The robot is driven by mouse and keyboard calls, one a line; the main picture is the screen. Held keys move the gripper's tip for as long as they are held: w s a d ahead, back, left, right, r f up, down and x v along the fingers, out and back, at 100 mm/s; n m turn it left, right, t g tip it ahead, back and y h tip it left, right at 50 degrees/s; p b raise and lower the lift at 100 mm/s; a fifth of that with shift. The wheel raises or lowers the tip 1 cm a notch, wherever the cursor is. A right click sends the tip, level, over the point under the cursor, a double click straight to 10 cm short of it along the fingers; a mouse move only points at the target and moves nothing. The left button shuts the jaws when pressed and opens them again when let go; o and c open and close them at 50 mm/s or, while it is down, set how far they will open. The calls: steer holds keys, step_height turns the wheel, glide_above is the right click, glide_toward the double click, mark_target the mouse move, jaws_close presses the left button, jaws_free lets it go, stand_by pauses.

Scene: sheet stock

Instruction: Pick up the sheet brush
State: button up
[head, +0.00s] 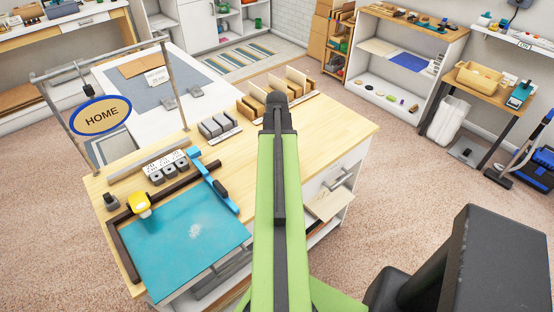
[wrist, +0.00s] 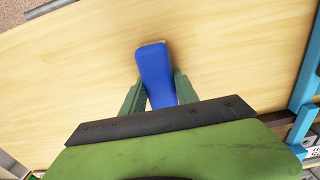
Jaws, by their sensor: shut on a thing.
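The sheet brush shows in the wrist view as a blue, rounded handle (wrist: 154,60). It lies between the two green fingers of my gripper (wrist: 159,84), which is shut on it. The handle points away from the palm, over pale wooden bench top. I cannot tell if it touches the wood, and no bristles show. In the head view my own green arm stretches over the workbench (head: 325,132) and hides the gripper and the brush.
A teal mat (head: 170,262) with a white patch lies at the bench's front left. Grey blocks (head: 212,128) and upright brown dividers (head: 252,104) stand farther back.

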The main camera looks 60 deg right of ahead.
jaws_close()
steer(key=r+p, duration=0.5)
steer(key=shift+s+r, duration=0.1)
steer(key=shift+s, duration=0.15)
steer(key=s+d+r+p, duration=0.1)
steer(key=s+r+p, duration=0.4)
steer(key=s, duration=0.6)
steer(key=shift+r+p, duration=0.4)
steer(key=shift+p, duration=0.1)
